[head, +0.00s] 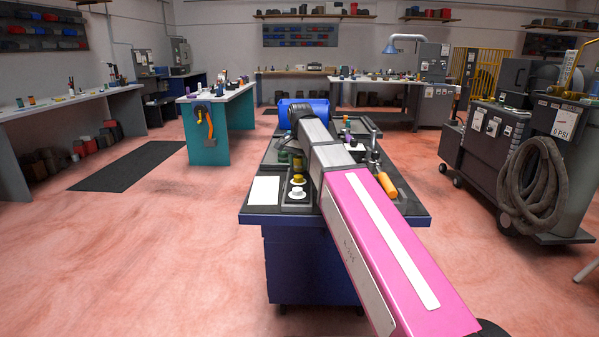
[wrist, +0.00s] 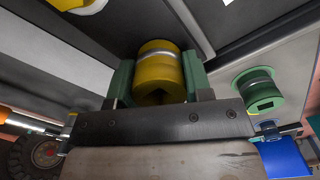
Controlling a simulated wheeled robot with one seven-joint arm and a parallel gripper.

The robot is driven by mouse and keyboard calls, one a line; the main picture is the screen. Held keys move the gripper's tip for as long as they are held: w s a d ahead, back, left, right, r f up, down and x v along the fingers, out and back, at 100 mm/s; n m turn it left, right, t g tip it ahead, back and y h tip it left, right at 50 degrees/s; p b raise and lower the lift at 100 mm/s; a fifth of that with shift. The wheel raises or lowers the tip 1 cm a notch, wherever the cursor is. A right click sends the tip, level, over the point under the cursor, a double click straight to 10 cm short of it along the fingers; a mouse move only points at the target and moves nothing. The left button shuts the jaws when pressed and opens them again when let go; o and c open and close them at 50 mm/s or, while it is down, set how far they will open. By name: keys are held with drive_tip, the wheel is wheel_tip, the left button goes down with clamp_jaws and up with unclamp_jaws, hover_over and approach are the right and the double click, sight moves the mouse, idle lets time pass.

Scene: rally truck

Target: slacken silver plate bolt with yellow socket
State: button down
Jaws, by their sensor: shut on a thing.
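My gripper (wrist: 157,84) shows in the wrist view with its two green fingers closed on the sides of a yellow socket (wrist: 158,62). The socket has a silver band around it and a dark opening facing the camera. In the head view my arm reaches over the blue tool cart (head: 312,255), and the gripper is mostly hidden by the arm. I cannot make out a silver plate bolt in either view.
A green socket (wrist: 260,88) with a silver band stands right of the gripper. A white card (head: 264,190) and an orange-handled tool (head: 387,184) lie on the cart. A dark machine with a coiled hose (head: 533,190) stands right. Floor left of the cart is clear.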

drive_tip(key=c, duration=1.1)
unclamp_jaws()
clamp_jaws()
drive_tip(key=shift+r, duration=2.65)
idle(0.4)
wheel_tip(320, 180, up, 4)
drive_tip(key=shift+f, duration=0.1)
idle(0.4)
drive_tip(key=shift+a, duration=0.1)
drive_tip(key=shift+a+r, duration=0.5)
drive_tip(key=shift+a, duration=0.3)
drive_tip(key=shift+a+r, duration=0.5)
drive_tip(key=shift+a, duration=0.35)
drive_tip(key=shift+a+r, duration=0.5)
drive_tip(key=shift+a, duration=0.3)
